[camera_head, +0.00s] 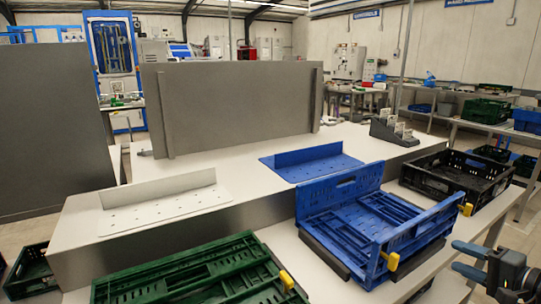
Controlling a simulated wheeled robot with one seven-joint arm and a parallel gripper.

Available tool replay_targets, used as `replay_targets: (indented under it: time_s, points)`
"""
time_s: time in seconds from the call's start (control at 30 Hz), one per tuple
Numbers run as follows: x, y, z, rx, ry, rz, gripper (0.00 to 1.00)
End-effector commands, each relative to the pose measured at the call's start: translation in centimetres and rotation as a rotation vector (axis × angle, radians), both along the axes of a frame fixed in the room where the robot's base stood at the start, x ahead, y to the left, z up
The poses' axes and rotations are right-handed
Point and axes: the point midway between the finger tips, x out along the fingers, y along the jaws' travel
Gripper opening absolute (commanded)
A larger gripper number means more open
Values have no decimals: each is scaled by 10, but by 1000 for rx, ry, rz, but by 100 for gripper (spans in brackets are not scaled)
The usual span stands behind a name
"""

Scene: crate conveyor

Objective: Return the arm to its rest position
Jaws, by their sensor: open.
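My gripper (462,258) shows at the lower right edge, its two blue-grey fingers apart and pointing left. It is open, and I see nothing between the fingers. It is to the right of the blue crate (425,226) and looks apart from it. Most of my arm is out of view.
The blue crate, a green crate (190,268) and a black crate (460,172) stand along the near bench. Behind them are a white perforated plate (165,210), a blue one (312,164) and a tall grey panel (235,105). A card holder (394,133) stands at the back right.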

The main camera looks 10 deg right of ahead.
Motion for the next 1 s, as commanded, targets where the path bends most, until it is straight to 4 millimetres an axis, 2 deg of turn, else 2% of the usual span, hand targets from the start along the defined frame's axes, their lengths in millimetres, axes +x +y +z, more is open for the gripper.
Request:
replay_targets:
  time_s: [0.03, 0.2, 0.3, 0.5, 0.63, 0.77, 1.0]
  points:
    - [-13, 9, -25, -44, 46, -19, 49]
    - [-55, 33, -85, -224, 161, -79, 49]
    - [-83, 48, -112, -339, 211, -96, 49]
    - [-143, 82, -145, -574, 269, -99, 49]
    - [-182, 107, -153, -724, 277, -80, 49]
    - [-221, 133, -151, -867, 263, -49, 49]
    - [-288, 187, -124, -1100, 178, 25, 49]
